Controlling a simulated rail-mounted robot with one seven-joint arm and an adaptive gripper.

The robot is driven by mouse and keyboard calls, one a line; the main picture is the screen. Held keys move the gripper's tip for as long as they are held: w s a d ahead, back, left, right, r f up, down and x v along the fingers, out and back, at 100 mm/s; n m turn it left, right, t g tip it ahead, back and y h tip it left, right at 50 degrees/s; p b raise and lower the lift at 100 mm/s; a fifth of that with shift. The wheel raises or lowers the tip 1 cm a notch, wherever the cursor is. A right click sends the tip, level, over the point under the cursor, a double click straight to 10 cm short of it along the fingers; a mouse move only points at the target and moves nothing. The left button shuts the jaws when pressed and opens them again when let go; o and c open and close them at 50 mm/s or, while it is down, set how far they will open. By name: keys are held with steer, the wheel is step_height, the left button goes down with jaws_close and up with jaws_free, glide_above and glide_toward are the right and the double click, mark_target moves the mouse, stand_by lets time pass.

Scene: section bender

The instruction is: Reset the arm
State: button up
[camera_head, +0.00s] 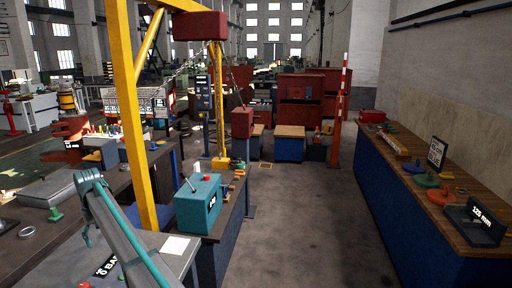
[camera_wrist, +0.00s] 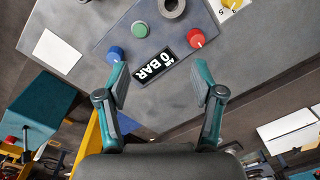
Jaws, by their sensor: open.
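My gripper (camera_wrist: 162,85) is open and empty in the wrist view. Its two fingers are spread above a grey panel (camera_wrist: 170,105). Between and just beyond the fingertips lies a black label reading "0 BAR" (camera_wrist: 153,68). A blue knob (camera_wrist: 115,54) is by the left fingertip, a red knob (camera_wrist: 195,38) is beyond the right one, and a green button (camera_wrist: 139,29) is farther up. In the head view my arm (camera_head: 125,235) reaches in from the lower left over the same panel (camera_head: 62,265). The fingers cannot be made out there.
A yellow post (camera_head: 130,110) rises close to my arm. A teal box (camera_head: 198,203) with a lever stands on the bench just right of it. A long wooden-topped bench (camera_head: 418,180) runs along the right wall. The floor aisle (camera_head: 305,220) between is clear.

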steer(key=w+d+f+m, duration=0.1)
steer(key=w+d+f, duration=0.1)
steer(key=d+f, duration=0.65)
steer(key=w+d+f+m, duration=0.2)
steer(key=d+f, duration=0.2)
steer(key=d, duration=1)
steer(key=w+d+f+m, duration=0.15)
steer(key=d+f, duration=0.45)
steer(key=d, duration=0.6)
steer(key=s+d+f+m, duration=0.1)
steer(key=s+d+f, duration=0.3)
steer(key=d, duration=0.7)
steer(key=s+d+f+m, duration=0.1)
steer(key=s+d+f, duration=0.35)
steer(key=d, duration=0.65)
steer(key=s+d+f+m, duration=0.1)
steer(key=s+d+f, duration=0.35)
steer(key=d, duration=0.55)
steer(key=s+d+f+m, duration=0.1)
steer(key=s+d+m, duration=0.1)
steer(key=s+d, duration=0.75)
steer(key=s+f+g+b, duration=0.6)
steer(key=s+f+b, duration=0.4)
steer(key=s+f, duration=1.8)
steer(key=shift+a+f, duration=0.3)
steer(key=shift+a, duration=0.15)
